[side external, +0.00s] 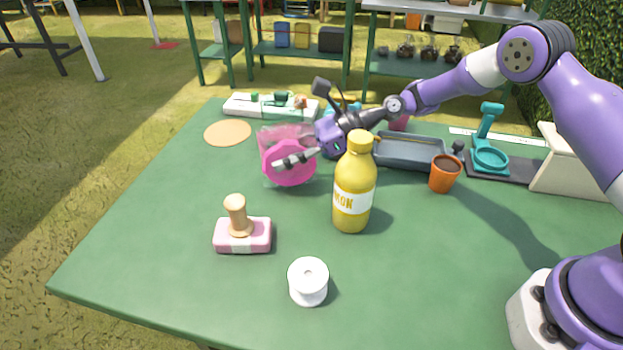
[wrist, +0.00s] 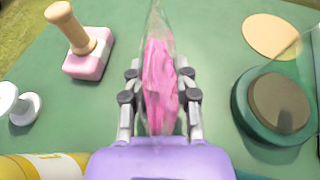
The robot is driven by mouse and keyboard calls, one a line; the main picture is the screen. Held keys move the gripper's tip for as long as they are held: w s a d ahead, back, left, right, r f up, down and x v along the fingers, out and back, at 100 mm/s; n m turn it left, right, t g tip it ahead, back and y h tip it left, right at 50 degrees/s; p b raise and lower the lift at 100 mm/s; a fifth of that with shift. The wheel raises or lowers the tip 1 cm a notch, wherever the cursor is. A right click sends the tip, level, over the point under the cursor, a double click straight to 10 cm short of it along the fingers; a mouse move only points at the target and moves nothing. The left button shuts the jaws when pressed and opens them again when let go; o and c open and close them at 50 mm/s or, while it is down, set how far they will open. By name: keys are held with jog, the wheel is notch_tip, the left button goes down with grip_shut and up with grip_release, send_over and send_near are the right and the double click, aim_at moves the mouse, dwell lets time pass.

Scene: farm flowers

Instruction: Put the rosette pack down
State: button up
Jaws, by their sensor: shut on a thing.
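The rosette pack is a clear bag with a bright pink rosette (side external: 290,166) inside, above the far left part of the green table. My gripper (side external: 297,158) is shut on the pack, with its fingers on both sides of it. In the wrist view the pink pack (wrist: 160,85) stands edge-on between the two fingers of my gripper (wrist: 160,100). I cannot tell whether the pack's lower edge touches the table.
A yellow bottle (side external: 354,185) stands close in front of my gripper. A pink block with a wooden knob (side external: 242,234) and a white spool (side external: 308,281) are nearer. A tan disc (side external: 228,133) lies left of the pack. The table's left part (side external: 160,215) is clear.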

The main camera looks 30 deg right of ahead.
jog(key=o, duration=1)
jog(key=shift+f, duration=0.1)
jog(key=shift+s+d+r, duration=0.1)
jog(key=shift+d+r, duration=0.15)
jog(key=v, duration=1.1)
jog(key=s+d+r+n+h, duration=0.2)
jog(key=s+n+h, duration=0.2)
jog(key=s+n, duration=0.2)
jog(key=s+d+r+n+h, duration=0.2)
jog(key=s+r+n+h, duration=0.1)
jog(key=s+n, duration=0.4)
jog(key=s+d+r+n+h, duration=0.2)
jog(key=s+r+n+h, duration=0.1)
jog(key=s+n+h, duration=0.2)
jog(key=shift+s+d+n+h, duration=0.15)
jog(key=shift+s+n, duration=0.4)
jog(key=shift+n, duration=0.55)
jog(key=shift+s+d+n+h, duration=0.15)
jog(key=shift+s+n, duration=0.45)
jog(key=shift+n, duration=0.5)
